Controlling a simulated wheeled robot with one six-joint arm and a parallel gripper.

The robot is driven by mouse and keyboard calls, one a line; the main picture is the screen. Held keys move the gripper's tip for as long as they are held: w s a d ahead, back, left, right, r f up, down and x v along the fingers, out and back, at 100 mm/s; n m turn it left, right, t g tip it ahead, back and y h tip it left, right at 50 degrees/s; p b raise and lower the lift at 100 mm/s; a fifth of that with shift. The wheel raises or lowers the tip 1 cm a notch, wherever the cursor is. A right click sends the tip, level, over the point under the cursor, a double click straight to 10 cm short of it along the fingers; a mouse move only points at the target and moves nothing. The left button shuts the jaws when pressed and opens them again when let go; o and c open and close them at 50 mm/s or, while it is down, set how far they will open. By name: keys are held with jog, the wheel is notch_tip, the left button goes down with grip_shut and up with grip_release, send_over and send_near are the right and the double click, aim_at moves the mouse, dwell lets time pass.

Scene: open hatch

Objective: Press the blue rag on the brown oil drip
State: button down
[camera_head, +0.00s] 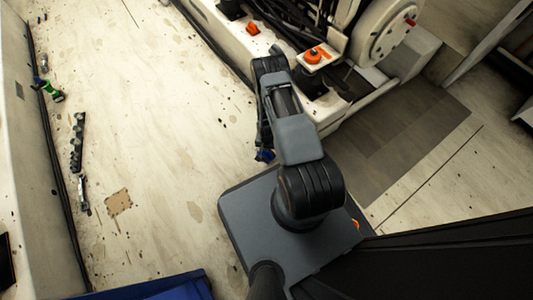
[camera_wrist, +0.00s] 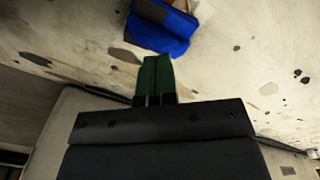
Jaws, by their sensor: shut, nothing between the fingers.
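The blue rag (camera_wrist: 158,33) lies on the pale, stained floor at the top of the wrist view, partly cut off by the frame edge. A small bit of blue (camera_head: 265,155) beside my arm in the head view looks like the same rag. My gripper (camera_wrist: 158,58) has its green fingers together and empty, pointing at the rag with its tips just short of it in the picture. A brown stain (camera_wrist: 125,56) shows left of the fingertips, near the rag's lower edge. I cannot tell whether it is the oil drip. My arm hides the gripper in the head view.
A white machine frame with black hoses and an orange-topped part (camera_head: 317,55) stands at the upper right. A tan patch (camera_head: 118,202) and a dark tool strip (camera_head: 77,142) lie at left. A blue bin (camera_head: 165,286) is at the bottom. The left floor is mostly clear.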

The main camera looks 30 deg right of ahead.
jog(key=shift+f+b, duration=1.05)
jog(key=shift+f, duration=0.2)
jog(key=shift+r, duration=0.1)
jog(key=shift+b, duration=0.5)
dwell(1.6)
jog(key=shift+r, duration=0.1)
jog(key=shift+r+p, duration=0.95)
jog(key=shift+r, duration=0.2)
jog(key=shift+f, duration=0.1)
jog(key=shift+f+b, duration=0.85)
jog(key=shift+f, duration=0.3)
dwell(0.8)
